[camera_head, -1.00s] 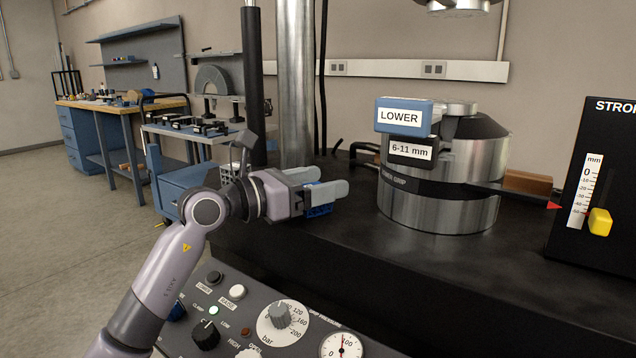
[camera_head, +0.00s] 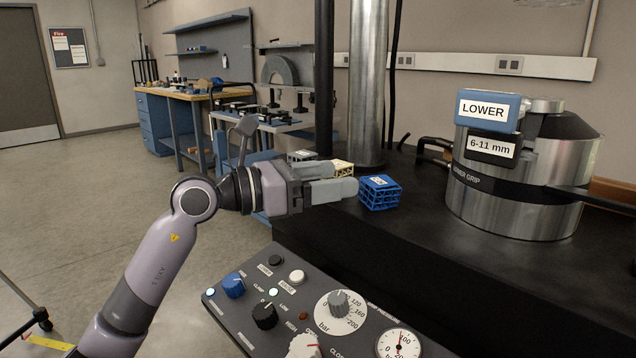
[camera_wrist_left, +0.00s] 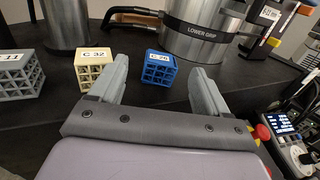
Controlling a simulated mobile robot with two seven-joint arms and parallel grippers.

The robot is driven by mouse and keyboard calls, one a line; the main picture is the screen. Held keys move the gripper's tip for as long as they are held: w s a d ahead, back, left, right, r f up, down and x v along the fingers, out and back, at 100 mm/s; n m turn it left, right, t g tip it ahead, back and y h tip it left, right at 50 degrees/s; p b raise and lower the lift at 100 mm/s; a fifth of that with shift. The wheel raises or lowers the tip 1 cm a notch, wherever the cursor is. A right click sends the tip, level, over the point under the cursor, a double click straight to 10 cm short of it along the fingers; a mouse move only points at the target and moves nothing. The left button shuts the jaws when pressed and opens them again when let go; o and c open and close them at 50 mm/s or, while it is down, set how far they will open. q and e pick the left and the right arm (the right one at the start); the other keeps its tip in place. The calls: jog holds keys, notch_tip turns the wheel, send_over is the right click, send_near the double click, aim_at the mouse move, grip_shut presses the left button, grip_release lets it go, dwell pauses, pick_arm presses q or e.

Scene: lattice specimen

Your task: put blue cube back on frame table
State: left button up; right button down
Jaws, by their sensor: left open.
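The blue lattice cube (camera_head: 379,192) stands upright on the black frame table (camera_head: 420,235), with a white label on top. It also shows in the left wrist view (camera_wrist_left: 158,70), between and beyond my finger tips, its label partly readable. My left gripper (camera_head: 345,180) is open and empty, just left of the blue cube in the head view. A cream cube (camera_wrist_left: 97,68) and a grey cube (camera_wrist_left: 15,75) stand to its left on the table. In the head view the gripper partly covers them. My right gripper is not in view.
The steel lower grip (camera_head: 515,185) stands right of the blue cube. A steel column (camera_head: 368,90) rises behind. A control panel (camera_head: 320,305) with knobs lies in front. A workbench (camera_head: 185,100) and a cart (camera_head: 262,125) stand at the back left.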

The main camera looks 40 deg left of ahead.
pick_arm(q)
jog(key=shift+v, duration=0.8)
